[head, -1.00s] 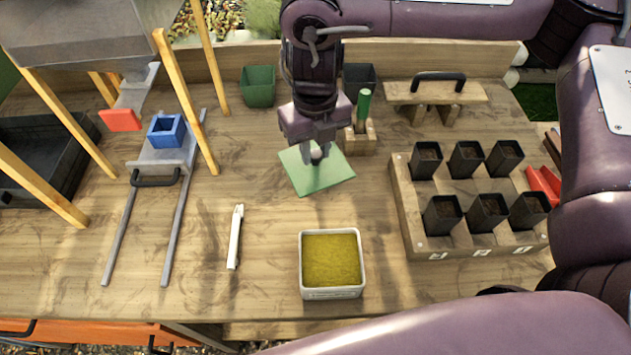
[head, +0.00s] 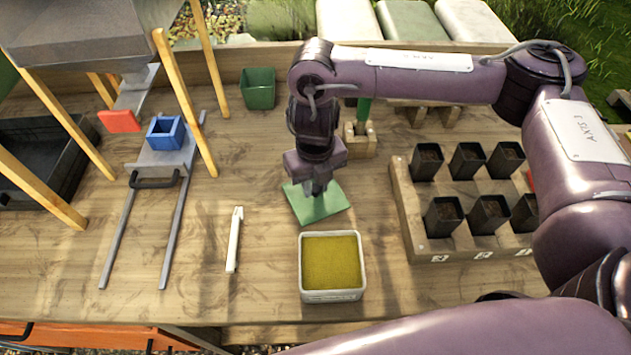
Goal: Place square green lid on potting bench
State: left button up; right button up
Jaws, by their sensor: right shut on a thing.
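The square green lid (head: 322,209) is near the middle of the potting bench (head: 110,290), behind the white tub of yellow-green material (head: 303,268). My right gripper (head: 317,191) points down from above and is shut on the middle of the lid. The gripper hides the grip point and part of the lid's back edge. The lid looks about level and low over the wood; I cannot tell whether it touches the bench. My left gripper is not in view.
A white slim tool (head: 235,240) lies left of the tub. A wooden rack with several black pots (head: 405,215) stands right. A green pot (head: 258,88) stands at the back. Bare wood lies left of the lid.

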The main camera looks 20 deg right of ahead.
aim_at(315, 188)
jog(key=shift+f, duration=0.2)
jog(key=o, duration=1)
jog(key=shift+r, duration=0.1)
notch_tip(315, 188, up, 12)
jog(key=shift+r, duration=0.15)
